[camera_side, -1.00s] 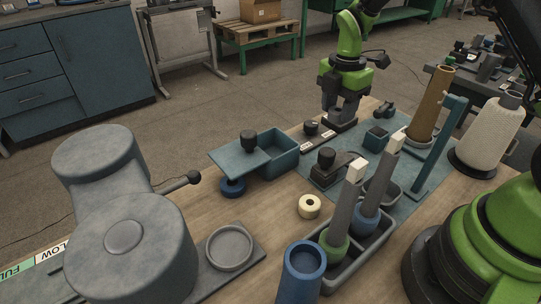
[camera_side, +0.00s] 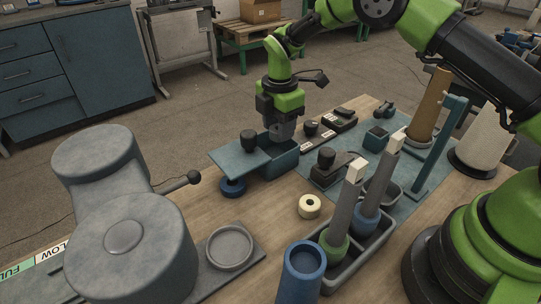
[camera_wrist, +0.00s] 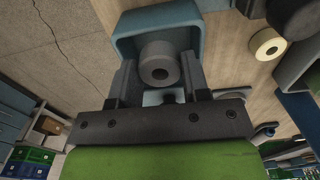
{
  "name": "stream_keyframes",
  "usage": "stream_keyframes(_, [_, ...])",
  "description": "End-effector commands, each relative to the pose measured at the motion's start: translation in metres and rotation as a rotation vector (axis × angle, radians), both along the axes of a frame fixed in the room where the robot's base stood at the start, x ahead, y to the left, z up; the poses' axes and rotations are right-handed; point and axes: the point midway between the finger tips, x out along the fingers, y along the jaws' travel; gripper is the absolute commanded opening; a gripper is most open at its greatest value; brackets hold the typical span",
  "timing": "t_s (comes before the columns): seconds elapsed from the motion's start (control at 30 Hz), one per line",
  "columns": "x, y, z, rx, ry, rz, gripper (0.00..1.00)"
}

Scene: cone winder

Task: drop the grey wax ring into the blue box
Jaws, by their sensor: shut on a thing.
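In the side view my gripper (camera_side: 281,132) points down over the open right part of the blue box (camera_side: 286,160). The fingertips and the ring are hidden there by the gripper and box. In the wrist view the blue box (camera_wrist: 152,18) lies beyond the ring, its walls around it in the picture. A flat blue lid (camera_side: 236,160) with a black knob (camera_side: 248,141) covers the box's left part and overhangs it.
A blue ring (camera_side: 232,188) lies under the lid's overhang. A cream ring (camera_side: 310,206) lies on the wood in front of the box. A black holder (camera_side: 340,119) stands behind right. A grey tray with tall spindles (camera_side: 350,265) stands front right.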

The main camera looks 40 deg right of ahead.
Motion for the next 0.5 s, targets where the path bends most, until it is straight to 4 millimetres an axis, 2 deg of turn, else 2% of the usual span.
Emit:
stream_keyframes(0.13, [-0.0001,-0.0002,-0.0085,0.000,0.000,0.000,0.21])
stream_keyframes(0.43, [0.0001,-0.0001,-0.0099,0.000,-0.002,0.000,0.21])
stream_keyframes(0.47, [0.0001,-0.0001,-0.0099,0.000,-0.002,0.000,0.50])
stream_keyframes(0.5, [0.0001,-0.0001,-0.0098,0.000,-0.002,0.000,0.59])
